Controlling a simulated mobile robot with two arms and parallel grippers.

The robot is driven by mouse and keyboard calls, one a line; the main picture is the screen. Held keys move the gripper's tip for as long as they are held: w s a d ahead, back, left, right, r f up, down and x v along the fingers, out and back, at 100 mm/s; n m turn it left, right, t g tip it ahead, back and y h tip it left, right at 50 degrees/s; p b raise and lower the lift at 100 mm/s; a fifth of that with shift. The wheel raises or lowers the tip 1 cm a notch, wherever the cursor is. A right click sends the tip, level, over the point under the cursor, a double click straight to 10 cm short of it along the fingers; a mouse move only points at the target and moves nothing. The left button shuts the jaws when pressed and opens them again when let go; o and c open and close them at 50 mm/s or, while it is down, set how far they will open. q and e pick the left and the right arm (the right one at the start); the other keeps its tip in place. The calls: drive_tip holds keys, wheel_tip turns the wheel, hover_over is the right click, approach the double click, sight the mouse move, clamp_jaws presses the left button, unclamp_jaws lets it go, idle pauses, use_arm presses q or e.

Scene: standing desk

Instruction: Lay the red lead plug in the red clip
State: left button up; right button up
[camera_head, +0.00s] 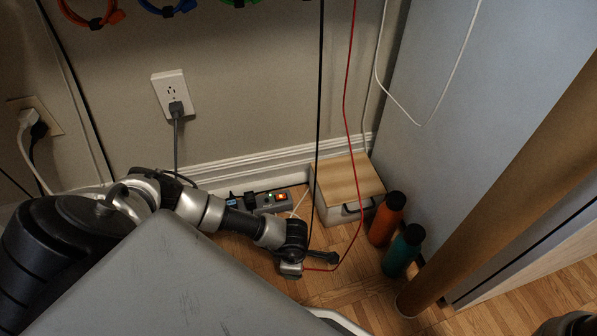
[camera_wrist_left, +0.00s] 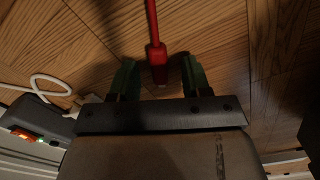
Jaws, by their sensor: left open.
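The red lead (camera_head: 347,110) hangs from above and curves down to the floor beside my left gripper (camera_head: 290,270). In the left wrist view the red plug (camera_wrist_left: 156,60) lies between the two green fingertips of my left gripper (camera_wrist_left: 159,70). The fingers are open, with a gap on each side of the plug. The red clip (camera_head: 104,17) is the orange-red, open-looped one on the wall at the upper left. My right gripper does not show.
A blue clip (camera_head: 167,9) and a green clip (camera_head: 240,2) sit right of the red one. A power strip (camera_head: 270,200), a wooden-topped box (camera_head: 350,178), an orange bottle (camera_head: 387,218) and a green bottle (camera_head: 404,250) stand nearby. A black cable (camera_head: 318,100) hangs close to the arm.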

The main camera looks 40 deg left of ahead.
use_arm(q)
drive_tip(key=shift+r, duration=0.1)
clamp_jaws()
